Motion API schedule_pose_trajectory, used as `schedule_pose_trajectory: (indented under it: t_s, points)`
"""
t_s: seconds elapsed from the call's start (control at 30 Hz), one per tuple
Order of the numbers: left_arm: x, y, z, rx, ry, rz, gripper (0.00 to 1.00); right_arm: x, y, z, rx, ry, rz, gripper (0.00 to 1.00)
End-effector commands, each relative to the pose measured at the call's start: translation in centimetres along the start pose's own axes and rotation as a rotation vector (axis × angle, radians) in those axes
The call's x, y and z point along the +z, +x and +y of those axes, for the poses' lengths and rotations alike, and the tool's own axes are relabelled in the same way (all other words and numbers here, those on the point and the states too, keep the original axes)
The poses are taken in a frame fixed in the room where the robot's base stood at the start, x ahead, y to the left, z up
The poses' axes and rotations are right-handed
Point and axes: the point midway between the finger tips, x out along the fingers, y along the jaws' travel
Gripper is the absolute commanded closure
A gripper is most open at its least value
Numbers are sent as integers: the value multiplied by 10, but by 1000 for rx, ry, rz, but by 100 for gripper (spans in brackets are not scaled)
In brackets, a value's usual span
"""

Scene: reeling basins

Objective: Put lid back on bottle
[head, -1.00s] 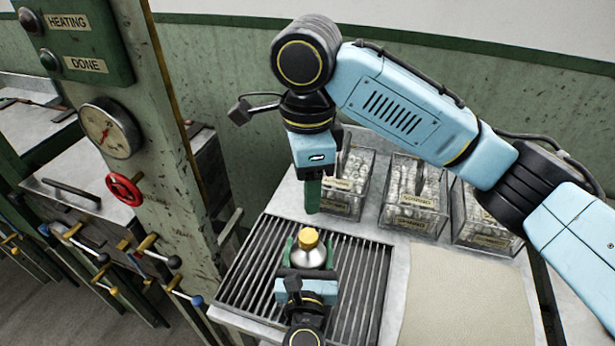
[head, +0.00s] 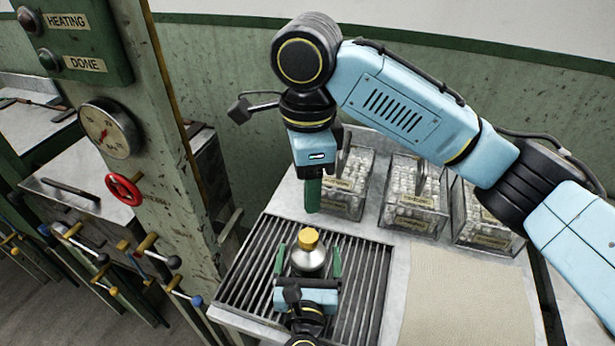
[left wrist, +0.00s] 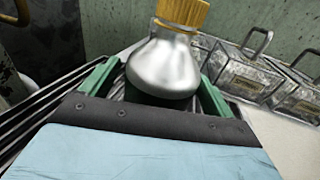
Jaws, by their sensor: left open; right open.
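A silver bottle (head: 308,262) stands upright on the slatted drain rack, with a yellow ribbed lid (head: 308,239) seated on its top. The bottle (left wrist: 164,66) and lid (left wrist: 183,12) also show close up in the left wrist view, the lid cut by the top edge. My left gripper (head: 308,264) is open, its green fingers on either side of the bottle with gaps between. My right gripper (head: 313,195) is above and behind the bottle, pointing down. Its fingers overlap in the head view, and nothing shows held in it.
The slatted rack (head: 362,290) lies under the bottle. Labelled glass boxes (head: 414,198) with handles stand behind and to the right. A beige cloth (head: 470,295) lies right of the rack. A green post with a gauge (head: 110,128) and red valve wheel (head: 124,189) stands left.

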Motion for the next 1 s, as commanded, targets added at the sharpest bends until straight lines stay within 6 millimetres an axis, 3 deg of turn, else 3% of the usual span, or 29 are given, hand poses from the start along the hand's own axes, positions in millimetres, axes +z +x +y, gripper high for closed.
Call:
schedule_pose_trajectory:
  t_s: [0.3,0.5,0.7,1.0]
  points:
    - [-3,-73,0,-1,-1,5,12,0,9,0,0,0,0,44]
    - [-2,-105,0,0,0,3,12,0,14,0,0,0,0,44]
    - [0,-117,0,1,0,1,12,0,15,0,0,0,0,44]
    - [0,-117,0,1,0,1,12,0,15,0,0,0,0,44]
